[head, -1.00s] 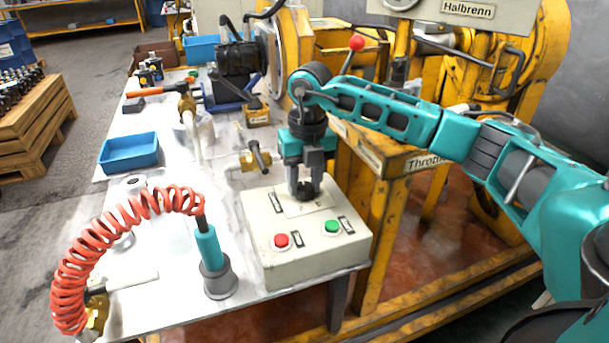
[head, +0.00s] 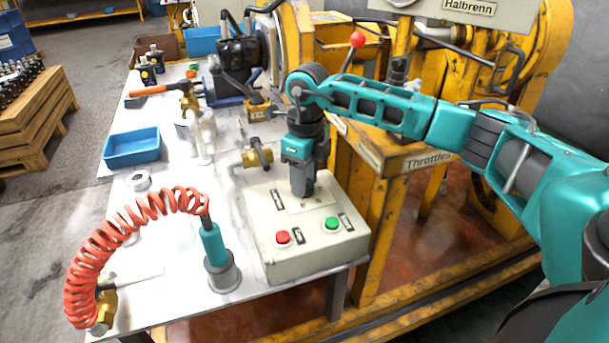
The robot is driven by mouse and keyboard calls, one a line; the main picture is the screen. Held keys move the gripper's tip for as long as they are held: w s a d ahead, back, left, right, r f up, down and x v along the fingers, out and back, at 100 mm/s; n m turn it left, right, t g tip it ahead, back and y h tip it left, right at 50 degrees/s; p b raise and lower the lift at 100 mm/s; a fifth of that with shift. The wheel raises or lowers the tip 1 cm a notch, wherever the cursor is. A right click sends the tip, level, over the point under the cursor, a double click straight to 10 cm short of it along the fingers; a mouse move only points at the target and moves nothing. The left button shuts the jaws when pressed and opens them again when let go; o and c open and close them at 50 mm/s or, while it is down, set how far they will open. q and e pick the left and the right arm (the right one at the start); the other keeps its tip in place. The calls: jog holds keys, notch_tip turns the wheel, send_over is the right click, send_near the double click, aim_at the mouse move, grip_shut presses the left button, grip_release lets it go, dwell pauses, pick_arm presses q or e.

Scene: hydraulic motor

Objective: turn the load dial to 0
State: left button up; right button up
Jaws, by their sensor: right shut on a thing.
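The control box (head: 300,258) is a pale box at the front right of the bench, with a red button (head: 283,237) and a green button (head: 332,224) on its top. My right gripper (head: 302,192) points straight down at the label plate (head: 314,204) on the box, behind the two buttons. Its fingers are shut on the load dial, which they hide almost fully, so I cannot read its setting. My left gripper is not in view.
A red coiled hose with a teal tool (head: 213,244) stands left of the box. A brass valve (head: 257,153) is behind the box. A blue bin (head: 132,148) is at the bench's left edge. The yellow machine frame (head: 373,210) is close on the right.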

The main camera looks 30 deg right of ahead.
dwell(0.6)
jog(key=o, duration=1)
jog(key=shift+o, duration=0.2)
notch_tip(320, 180, up, 13)
jog(key=p, duration=0.2)
jog(key=shift+w+d, duration=0.15)
jog(key=shift+d, duration=0.15)
